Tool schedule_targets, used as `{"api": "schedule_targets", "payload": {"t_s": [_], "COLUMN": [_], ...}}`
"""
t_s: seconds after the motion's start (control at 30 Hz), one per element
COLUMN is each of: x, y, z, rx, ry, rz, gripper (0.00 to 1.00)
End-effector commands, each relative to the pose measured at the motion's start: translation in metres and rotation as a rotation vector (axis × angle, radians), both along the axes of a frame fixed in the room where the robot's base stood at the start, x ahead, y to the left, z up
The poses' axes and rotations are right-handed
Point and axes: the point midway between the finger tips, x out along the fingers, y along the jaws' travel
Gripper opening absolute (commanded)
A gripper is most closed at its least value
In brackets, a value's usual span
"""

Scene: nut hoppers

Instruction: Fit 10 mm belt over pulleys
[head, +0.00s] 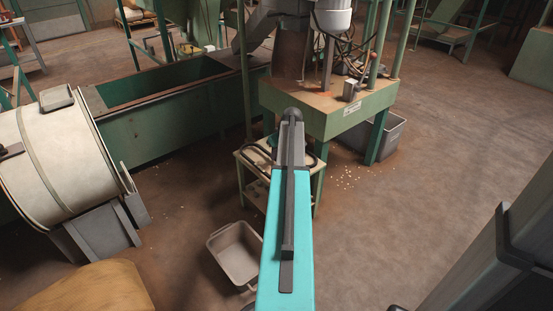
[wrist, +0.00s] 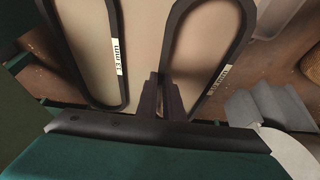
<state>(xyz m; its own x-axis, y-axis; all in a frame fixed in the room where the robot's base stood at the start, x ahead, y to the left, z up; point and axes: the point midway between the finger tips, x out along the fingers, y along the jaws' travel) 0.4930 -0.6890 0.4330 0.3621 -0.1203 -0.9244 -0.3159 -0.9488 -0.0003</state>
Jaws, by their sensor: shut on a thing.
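Two black looped belts lie side by side on a pale shelf top (wrist: 145,25) in the wrist view. The left belt (wrist: 62,45) carries a "13 mm" tag. The right belt (wrist: 238,48) has a tag ending in "mm" whose number I cannot read surely. My gripper (wrist: 170,85) is shut on the right belt, at its near end. The jaws hide part of that end. In the head view my arm covers the gripper, and dark curves of belt show on both sides of it on the small bench (head: 243,157). No pulleys can be made out.
A green machine (head: 330,105) on legs stands right behind the bench. A long green trough (head: 160,125) and a white drum (head: 60,160) stand left. A grey bin (head: 235,252) sits on the floor in front. Open floor lies to the right.

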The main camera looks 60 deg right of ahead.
Motion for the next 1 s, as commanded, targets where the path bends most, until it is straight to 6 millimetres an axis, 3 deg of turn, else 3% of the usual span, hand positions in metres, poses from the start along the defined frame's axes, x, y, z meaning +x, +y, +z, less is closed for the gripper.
{"api": "schedule_targets", "payload": {"t_s": [0.13, 0.6, 0.63, 0.7, 1.0], "x": [0.0, 0.0, 0.0, -0.001, -0.001], "y": [0.0, 0.0, 0.0, 0.0, 0.0], "z": [-0.015, -0.019, -0.018, -0.018, -0.018], "rx": [0.0, -0.001, 0.0, -0.001, -0.001], "ry": [-0.001, -0.002, -0.001, -0.001, -0.001], "rz": [0.0, 0.0, 0.0, 0.0, 0.0], "gripper": [0.0, 0.0, 0.12, 0.24, 0.26]}}
